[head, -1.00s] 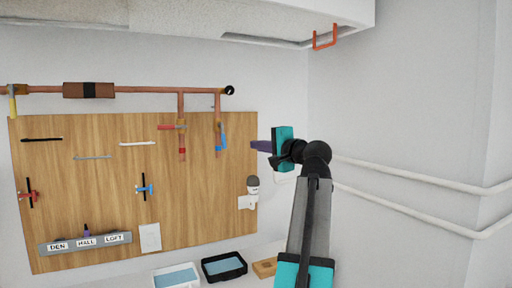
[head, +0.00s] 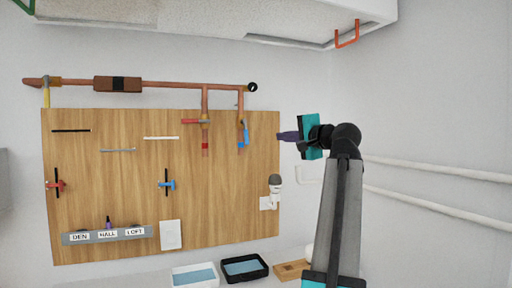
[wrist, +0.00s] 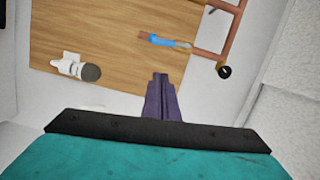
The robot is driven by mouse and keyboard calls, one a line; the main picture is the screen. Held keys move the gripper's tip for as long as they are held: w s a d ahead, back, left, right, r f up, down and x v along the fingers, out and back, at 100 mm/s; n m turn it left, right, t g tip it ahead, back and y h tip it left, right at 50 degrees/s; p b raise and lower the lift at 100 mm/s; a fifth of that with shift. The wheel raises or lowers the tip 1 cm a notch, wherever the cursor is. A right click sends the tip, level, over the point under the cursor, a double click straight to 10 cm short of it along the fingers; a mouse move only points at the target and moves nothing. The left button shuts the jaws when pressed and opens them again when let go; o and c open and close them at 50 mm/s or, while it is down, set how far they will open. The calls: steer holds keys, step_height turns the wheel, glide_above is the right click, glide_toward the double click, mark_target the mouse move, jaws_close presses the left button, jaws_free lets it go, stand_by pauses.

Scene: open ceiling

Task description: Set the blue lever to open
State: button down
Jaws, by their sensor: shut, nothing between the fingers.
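The blue lever (head: 244,134) hangs downward along the right-hand copper pipe branch, near the board's upper right. In the wrist view the blue lever (wrist: 162,41) lies above my fingertips, against the wooden board. My gripper (head: 280,136), with purple fingers, is shut and empty to the right of the lever in the head view, apart from it. In the wrist view my gripper (wrist: 160,76) points toward the board with its fingers together. A second blue handle, cross-shaped (head: 166,184), sits lower on the board.
A red lever (head: 195,121) is on the neighbouring pipe branch. A white fitting with a grey knob (head: 274,190) is at the board's right edge. Trays (head: 245,275) stand below the board. White pipes (head: 430,197) run along the right wall.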

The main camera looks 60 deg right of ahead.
mark_target(245, 132)
steer(key=shift+r, duration=0.1)
steer(key=shift+w, duration=0.1)
stand_by(0.3)
steer(key=w+a+p+x, duration=0.1)
steer(key=a+p+x, duration=0.1)
steer(key=x, duration=1)
steer(key=shift+w+a+f, duration=0.2)
steer(key=shift+w, duration=0.2)
steer(key=shift+s, duration=0.1)
